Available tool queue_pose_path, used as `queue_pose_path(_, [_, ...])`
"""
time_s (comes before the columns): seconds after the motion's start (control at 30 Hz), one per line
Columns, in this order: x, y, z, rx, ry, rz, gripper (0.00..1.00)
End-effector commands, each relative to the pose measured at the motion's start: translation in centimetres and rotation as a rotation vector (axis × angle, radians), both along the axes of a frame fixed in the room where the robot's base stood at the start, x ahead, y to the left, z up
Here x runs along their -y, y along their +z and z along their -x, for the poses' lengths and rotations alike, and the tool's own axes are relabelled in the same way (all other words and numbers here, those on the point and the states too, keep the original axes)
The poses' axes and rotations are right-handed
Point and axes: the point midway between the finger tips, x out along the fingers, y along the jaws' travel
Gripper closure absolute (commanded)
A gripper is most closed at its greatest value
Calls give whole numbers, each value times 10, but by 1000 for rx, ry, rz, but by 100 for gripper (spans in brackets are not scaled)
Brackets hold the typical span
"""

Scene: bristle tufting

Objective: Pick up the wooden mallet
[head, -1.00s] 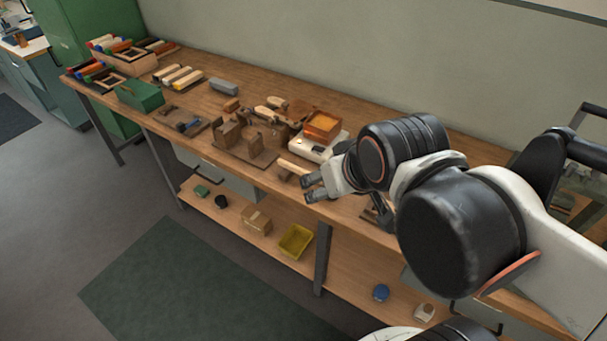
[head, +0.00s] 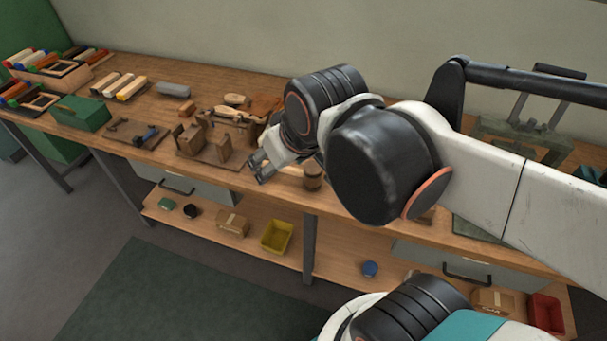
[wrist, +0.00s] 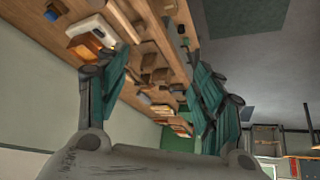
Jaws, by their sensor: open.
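What looks like the wooden mallet (head: 313,178) lies on the workbench (head: 225,85) near its front edge, in the head view. Its brown, rounded head shows just right of my gripper, and a pale handle seems to run left behind the fingers. My arm hides part of it. My gripper (head: 259,168) is open and empty, over the front part of the bench and left of the mallet head. In the wrist view my open fingers (wrist: 162,80) have nothing between them. I cannot make out the mallet surely there.
A wooden fixture (head: 216,148) stands left of my gripper. A green box (head: 80,113) and a grey block (head: 173,90) sit farther left. A white device with an orange tray (wrist: 90,40) shows in the wrist view. A yellow bin (head: 277,236) is on the lower shelf.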

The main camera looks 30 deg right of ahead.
Motion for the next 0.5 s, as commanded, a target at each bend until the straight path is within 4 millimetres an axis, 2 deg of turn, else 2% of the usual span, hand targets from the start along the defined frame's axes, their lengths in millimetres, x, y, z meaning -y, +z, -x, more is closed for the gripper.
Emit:
queue_pose_path(0.27, [8, 4, -25, -62, 60, 47, 39])
queue_pose_path(0.5, [24, -1, -66, -161, 161, 110, 39])
